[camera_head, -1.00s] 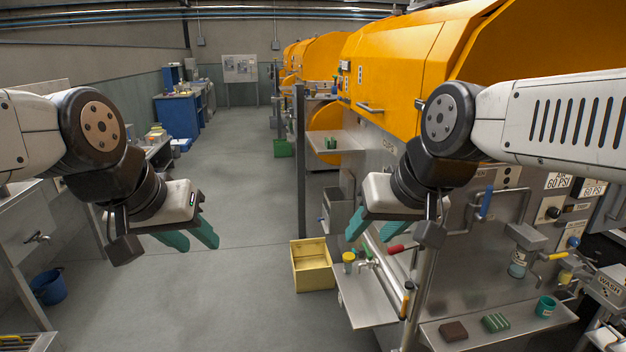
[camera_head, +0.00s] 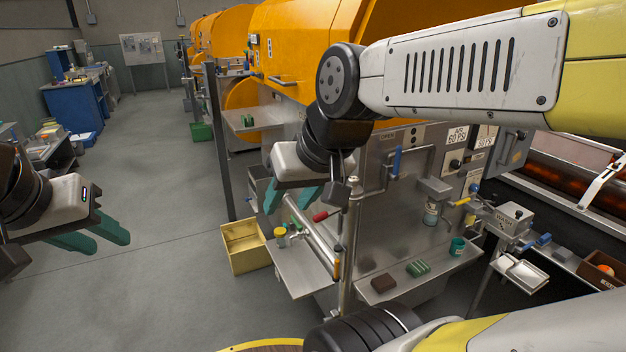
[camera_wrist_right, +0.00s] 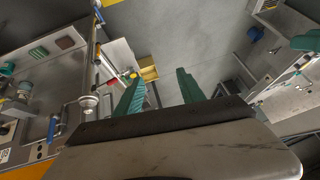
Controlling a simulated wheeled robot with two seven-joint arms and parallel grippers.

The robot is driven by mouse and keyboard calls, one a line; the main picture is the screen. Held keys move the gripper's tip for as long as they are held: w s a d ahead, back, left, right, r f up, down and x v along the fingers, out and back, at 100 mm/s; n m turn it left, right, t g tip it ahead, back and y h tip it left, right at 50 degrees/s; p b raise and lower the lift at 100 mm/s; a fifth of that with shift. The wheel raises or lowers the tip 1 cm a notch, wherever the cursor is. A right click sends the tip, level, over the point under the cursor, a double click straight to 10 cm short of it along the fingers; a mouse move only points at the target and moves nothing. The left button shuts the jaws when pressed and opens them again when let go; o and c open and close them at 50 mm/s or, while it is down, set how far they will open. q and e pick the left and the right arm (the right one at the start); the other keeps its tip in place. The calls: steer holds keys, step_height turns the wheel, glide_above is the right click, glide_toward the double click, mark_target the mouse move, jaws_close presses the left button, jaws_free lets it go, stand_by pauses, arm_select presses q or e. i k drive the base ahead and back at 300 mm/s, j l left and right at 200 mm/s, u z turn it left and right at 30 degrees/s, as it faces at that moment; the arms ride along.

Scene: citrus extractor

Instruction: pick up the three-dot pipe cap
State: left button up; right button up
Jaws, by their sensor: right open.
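I cannot make out a pipe cap marked with three dots in either view; any such marks are too small to read. A teal cup-shaped piece (camera_head: 457,246) stands on the right part of the low steel shelf, and I cannot tell whether it bears dots. My right gripper (camera_head: 290,198) is open and empty, in the air in front of the steel panel, left of the upright pipe. Its two green fingers (camera_wrist_right: 160,90) stand apart in the right wrist view. My left gripper (camera_head: 94,236) is open and empty over the floor at the left.
The low steel shelf (camera_head: 400,291) holds a brown block (camera_head: 383,283) and a green ridged block (camera_head: 417,268). An upright pipe (camera_head: 350,240) stands before the panel. A yellow bin (camera_head: 243,246) is on the floor. A silver tray (camera_head: 520,272) lies right. The aisle floor is clear.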

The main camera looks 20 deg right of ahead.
mark_target(357, 190)
steer(key=l+u, duration=0.1)
steer(key=l, duration=1.3)
